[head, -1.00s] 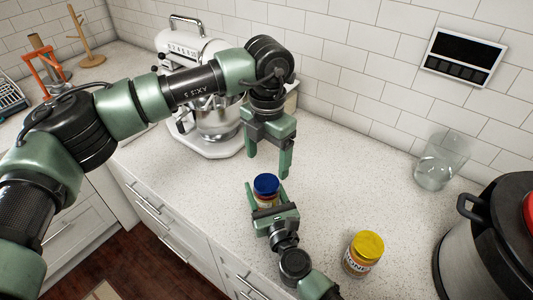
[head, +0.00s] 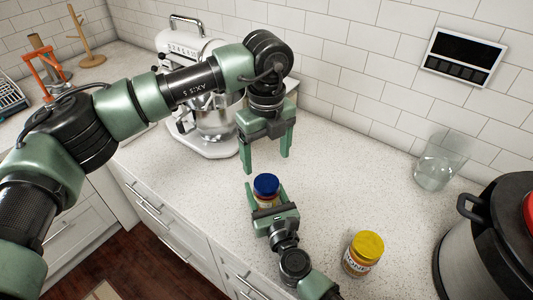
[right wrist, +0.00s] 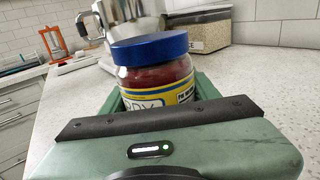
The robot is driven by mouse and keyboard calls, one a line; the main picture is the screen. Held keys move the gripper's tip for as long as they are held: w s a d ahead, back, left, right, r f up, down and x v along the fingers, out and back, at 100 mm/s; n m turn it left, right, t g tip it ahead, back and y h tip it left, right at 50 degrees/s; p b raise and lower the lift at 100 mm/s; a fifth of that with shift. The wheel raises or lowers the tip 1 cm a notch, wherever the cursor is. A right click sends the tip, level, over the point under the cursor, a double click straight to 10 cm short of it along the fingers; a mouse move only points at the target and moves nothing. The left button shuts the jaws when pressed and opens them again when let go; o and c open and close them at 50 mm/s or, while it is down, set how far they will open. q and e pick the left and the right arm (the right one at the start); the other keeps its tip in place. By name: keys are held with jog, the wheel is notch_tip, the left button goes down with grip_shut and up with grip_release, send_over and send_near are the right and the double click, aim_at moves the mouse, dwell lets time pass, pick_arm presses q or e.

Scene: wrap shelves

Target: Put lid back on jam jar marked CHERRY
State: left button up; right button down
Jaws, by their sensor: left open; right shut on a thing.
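The jam jar (right wrist: 158,85) has dark red contents and a yellow and white label; the letters RRY show in the right wrist view, the rest is cut off. The blue lid (head: 266,184) sits level on top of the jar, and it also shows in the right wrist view (right wrist: 150,48). My right gripper (head: 266,200) is shut on the jar, which is upright at the counter's front part. My left gripper (head: 265,164) is open and empty, pointing down, just above and behind the blue lid, apart from it.
A jar with a yellow lid (head: 367,245) stands to the right of my right gripper. A clear glass (head: 437,172) and a big steel pot (head: 480,240) are at the right. A white stand mixer (head: 210,125) stands behind. The counter (head: 330,165) between is clear.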

aim_at(267, 182)
pick_arm(q)
jog(key=shift+f, duration=0.1)
jog(key=shift+f, duration=3.95)
jog(key=c, duration=1.5)
jog(key=m, duration=0.6)
jog(key=shift+m, duration=0.3)
jog(key=m, duration=2.1)
jog(key=o, duration=1.6)
jog(key=shift+f, duration=0.1)
